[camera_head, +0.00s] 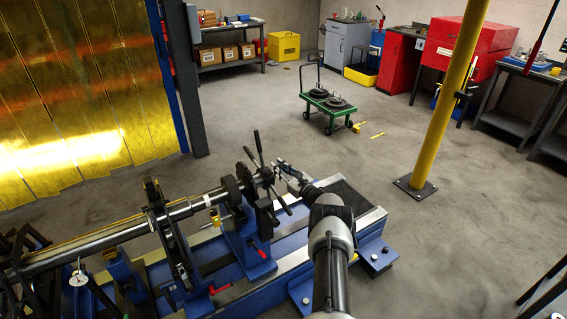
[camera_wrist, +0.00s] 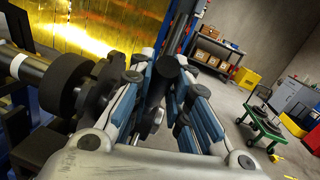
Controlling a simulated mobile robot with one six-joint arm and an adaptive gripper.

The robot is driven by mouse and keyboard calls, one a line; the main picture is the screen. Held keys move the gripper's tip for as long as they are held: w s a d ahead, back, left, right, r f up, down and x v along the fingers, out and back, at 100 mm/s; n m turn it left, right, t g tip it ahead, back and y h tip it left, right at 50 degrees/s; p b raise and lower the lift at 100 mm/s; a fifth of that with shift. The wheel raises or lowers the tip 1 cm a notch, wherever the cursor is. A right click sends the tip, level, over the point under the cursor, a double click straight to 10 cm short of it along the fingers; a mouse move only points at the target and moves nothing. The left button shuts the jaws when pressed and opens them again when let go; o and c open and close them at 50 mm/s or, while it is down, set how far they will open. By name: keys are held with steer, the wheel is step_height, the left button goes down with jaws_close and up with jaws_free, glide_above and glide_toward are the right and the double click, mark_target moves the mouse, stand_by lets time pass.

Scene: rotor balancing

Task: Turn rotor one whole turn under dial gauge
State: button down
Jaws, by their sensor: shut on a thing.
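The rotor (camera_head: 112,238) is a long grey shaft lying across a blue balancing stand, entering from the left. A small round dial gauge (camera_head: 78,279) stands in front of the shaft at lower left; its reading is too small to tell. A spoked turning handle with dark bars (camera_head: 258,143) is at the shaft's right end. My gripper (camera_head: 280,168) is at this handle, right of the hub. In the wrist view my gripper (camera_wrist: 166,78) is shut on a dark round-ended handle bar (camera_wrist: 168,68); the jaws hide part of it. The shaft also shows there (camera_wrist: 22,66).
A yellow strip curtain (camera_head: 75,100) stands behind the stand. A yellow post (camera_head: 447,100) stands on the right. A green cart (camera_head: 331,104) with dark discs is further back. Benches and red cabinets line the back. The floor between is mostly clear.

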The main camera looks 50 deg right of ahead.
steer(key=shift+s+f, duration=0.15)
steer(key=shift+t, duration=0.3)
steer(key=c, duration=1.5)
jaws_free()
steer(key=shift+f, duration=0.1)
steer(key=s, duration=0.4)
steer(key=s+a+f, duration=0.1)
steer(key=s, duration=0.3)
steer(key=s+a, duration=0.1)
steer(key=s, duration=0.3)
steer(key=shift+f, duration=0.15)
steer(key=shift+w, duration=0.1)
